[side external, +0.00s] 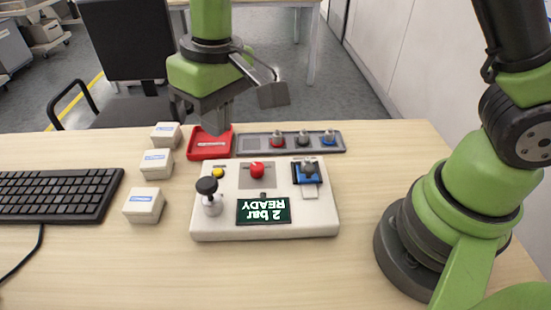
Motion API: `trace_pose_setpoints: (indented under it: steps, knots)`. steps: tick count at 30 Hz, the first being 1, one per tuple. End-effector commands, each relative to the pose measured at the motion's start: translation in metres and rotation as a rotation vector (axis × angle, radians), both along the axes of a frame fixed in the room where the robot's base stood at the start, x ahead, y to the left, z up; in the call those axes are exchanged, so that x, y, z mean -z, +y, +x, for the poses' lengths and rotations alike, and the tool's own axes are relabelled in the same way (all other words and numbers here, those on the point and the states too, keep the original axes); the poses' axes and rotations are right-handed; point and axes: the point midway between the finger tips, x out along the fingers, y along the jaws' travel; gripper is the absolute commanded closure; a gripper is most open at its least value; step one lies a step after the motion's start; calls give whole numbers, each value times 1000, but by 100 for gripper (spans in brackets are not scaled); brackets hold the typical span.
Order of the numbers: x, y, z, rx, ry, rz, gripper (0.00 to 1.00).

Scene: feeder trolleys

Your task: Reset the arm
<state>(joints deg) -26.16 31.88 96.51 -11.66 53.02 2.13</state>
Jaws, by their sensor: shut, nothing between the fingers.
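My gripper (216,118) hangs above the back part of the table, over the red tray (223,148), with its fingers pointing down. The fingers are together and hold nothing. Part of the tray is hidden behind the fingers. My arm's green base stands at the right side of the table.
A white control box (326,225) carries a red button (257,169), a black-knobbed lever (207,186) and a display (263,211) reading "2 bar READY". Behind it lies a grey tray (342,139) with several knobs. White boxes (143,207) and a keyboard (60,193) are left. The front table is clear.

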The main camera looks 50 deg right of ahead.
Motion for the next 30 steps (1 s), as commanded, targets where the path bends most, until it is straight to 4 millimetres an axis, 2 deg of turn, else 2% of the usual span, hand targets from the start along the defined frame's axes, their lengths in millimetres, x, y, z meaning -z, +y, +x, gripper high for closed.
trace_pose_setpoints:
  steps: [1,6,12,16,21,25,30]
  knots:
    - [-23,-14,-5,41,-34,26,100]
    - [-79,-56,-33,162,-132,104,100]
    - [-119,-96,-83,298,-259,182,100]
    - [-130,-115,-118,379,-343,225,100]
    - [-130,-127,-152,454,-428,263,100]
    - [-128,-130,-164,482,-462,275,100]
    - [-126,-131,-168,490,-470,278,100]
